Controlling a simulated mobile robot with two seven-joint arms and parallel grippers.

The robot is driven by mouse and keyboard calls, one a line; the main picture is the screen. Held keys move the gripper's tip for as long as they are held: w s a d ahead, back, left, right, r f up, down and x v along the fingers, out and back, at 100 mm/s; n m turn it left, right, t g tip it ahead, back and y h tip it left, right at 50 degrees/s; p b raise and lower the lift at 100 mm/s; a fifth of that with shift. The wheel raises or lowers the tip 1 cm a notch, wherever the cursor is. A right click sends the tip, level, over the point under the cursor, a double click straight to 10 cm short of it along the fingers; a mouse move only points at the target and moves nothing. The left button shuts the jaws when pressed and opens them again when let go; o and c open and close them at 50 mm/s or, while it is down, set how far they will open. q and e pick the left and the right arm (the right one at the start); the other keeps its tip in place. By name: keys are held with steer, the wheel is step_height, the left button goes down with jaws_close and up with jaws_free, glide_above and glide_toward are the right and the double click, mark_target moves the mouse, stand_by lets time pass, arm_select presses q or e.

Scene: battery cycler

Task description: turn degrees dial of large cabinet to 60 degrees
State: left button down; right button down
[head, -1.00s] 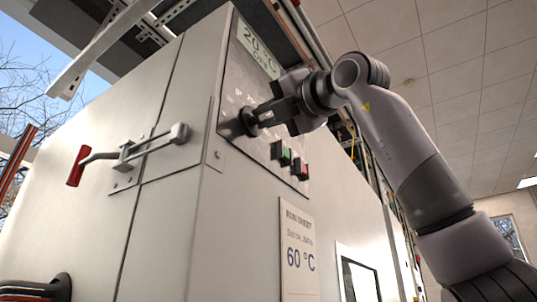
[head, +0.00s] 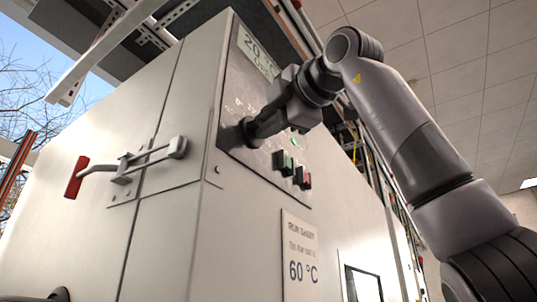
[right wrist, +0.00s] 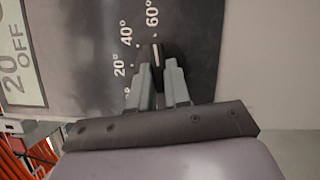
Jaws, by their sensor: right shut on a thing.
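The large cabinet (head: 175,215) is pale, with a grey control panel (head: 232,85) high on its right-hand face. The dark round degrees dial (right wrist: 158,50) sits on this panel, beside printed marks for 20°, 40° and 60° in the right wrist view. Its white line points up towards the 60° mark (right wrist: 152,20). My right gripper (right wrist: 161,74) is shut on the dial, one finger on each side. In the head view, the right gripper (head: 262,125) reaches the panel from the right and covers part of the dial (head: 247,129). My left gripper is not in view.
A display (head: 257,52) above the dial reads 20 and OFF. Green (head: 283,162) and red (head: 303,177) buttons sit below it. A "60 °C" notice (head: 301,256) hangs lower down. A red-handled lever (head: 77,177) projects at the left.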

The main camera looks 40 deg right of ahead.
stand_by(0.4)
steer(key=c, duration=1.1)
jaws_free()
steer(key=s+b, duration=0.2)
steer(key=s, duration=0.5)
steer(key=shift+s+f, duration=0.1)
steer(key=shift+f, duration=0.1)
